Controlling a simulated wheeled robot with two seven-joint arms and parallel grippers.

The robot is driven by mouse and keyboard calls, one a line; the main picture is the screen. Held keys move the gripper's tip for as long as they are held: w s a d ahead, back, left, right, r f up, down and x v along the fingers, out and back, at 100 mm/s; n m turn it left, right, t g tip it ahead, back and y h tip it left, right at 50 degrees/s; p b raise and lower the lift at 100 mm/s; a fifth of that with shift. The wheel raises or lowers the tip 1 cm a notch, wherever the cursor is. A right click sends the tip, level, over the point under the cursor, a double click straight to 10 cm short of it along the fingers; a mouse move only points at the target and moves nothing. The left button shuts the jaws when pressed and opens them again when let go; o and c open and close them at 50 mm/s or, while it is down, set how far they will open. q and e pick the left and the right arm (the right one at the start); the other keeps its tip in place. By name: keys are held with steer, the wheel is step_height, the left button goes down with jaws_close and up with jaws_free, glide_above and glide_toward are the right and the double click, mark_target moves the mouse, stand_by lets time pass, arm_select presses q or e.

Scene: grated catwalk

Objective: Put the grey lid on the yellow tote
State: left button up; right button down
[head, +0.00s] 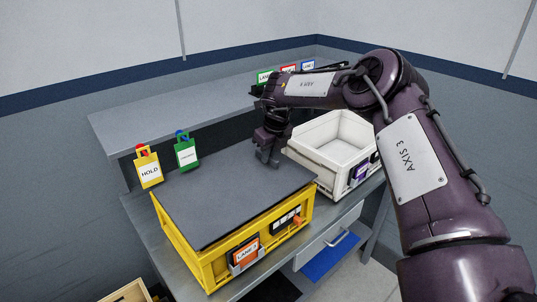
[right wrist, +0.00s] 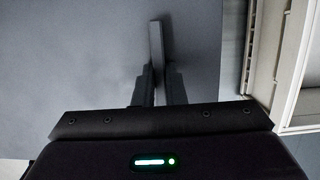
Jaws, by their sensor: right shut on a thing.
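The grey lid (head: 225,195) is a flat dark panel lying over the top of the yellow tote (head: 190,248), roughly lined up with it. Yellow rim shows along the left and front edges; I cannot tell if the lid is fully seated or a little above. My right gripper (head: 268,162) points down at the lid's far right part. In the right wrist view its fingers (right wrist: 155,75) are shut on a thin upright grey bar, seemingly the lid's handle (right wrist: 156,42). The tote's far side is hidden. My left gripper is not in view.
A white tote (head: 300,150) stands close on the right, just beside my right gripper. Yellow (head: 149,168) and green (head: 186,152) tags stand behind the yellow tote. A grey raised shelf (head: 150,115) runs along the back. The workbench (head: 335,222) has a drawer in front.

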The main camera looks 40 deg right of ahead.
steer(key=shift+f+b, duration=1)
steer(key=shift+f, duration=0.35)
stand_by(2.6)
stand_by(0.4)
steer(key=c, duration=1)
jaws_free()
steer(key=shift+r, duration=0.1)
steer(key=shift+r+p, duration=3.05)
steer(key=shift+r, duration=0.4)
